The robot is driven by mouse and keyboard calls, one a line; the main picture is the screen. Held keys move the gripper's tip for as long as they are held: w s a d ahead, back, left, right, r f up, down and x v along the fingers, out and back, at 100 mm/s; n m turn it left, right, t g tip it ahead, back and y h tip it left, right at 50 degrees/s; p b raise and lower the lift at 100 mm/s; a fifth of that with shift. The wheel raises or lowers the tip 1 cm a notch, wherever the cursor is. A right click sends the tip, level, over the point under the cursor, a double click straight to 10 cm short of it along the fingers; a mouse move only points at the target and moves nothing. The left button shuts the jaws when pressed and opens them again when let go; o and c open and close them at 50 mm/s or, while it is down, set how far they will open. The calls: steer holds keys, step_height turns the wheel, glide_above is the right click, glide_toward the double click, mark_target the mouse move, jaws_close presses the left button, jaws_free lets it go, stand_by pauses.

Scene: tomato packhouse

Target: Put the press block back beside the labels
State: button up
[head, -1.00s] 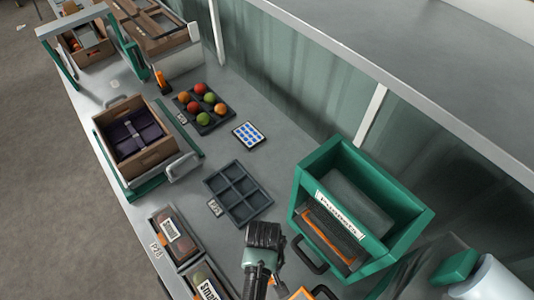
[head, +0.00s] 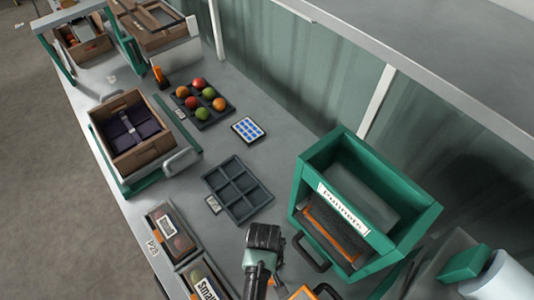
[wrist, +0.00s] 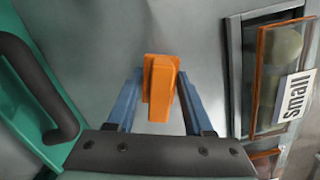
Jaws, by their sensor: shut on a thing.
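An orange press block (wrist: 162,92) is between the two blue fingers of my gripper (wrist: 162,80) in the wrist view. The fingers are shut on it from both sides, over the grey bench. A sheet of blue labels (head: 248,129) lies flat on the bench, farther back than my arm, beyond the empty divided tray.
The green bin (head: 420,230) with a dark handle stands right of my arm. Boxes marked small (head: 203,283) lie left of it. The empty dark tray (head: 237,190) and a tray of tomatoes (head: 202,104) flank the labels. Some bare bench surrounds the labels.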

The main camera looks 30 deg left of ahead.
steer(key=shift+f, duration=0.35)
steer(key=o, duration=1.2)
steer(key=c, duration=0.3)
step_height(320, 180, up, 7)
steer(key=p, duration=0.7)
steer(key=shift+s, duration=0.1)
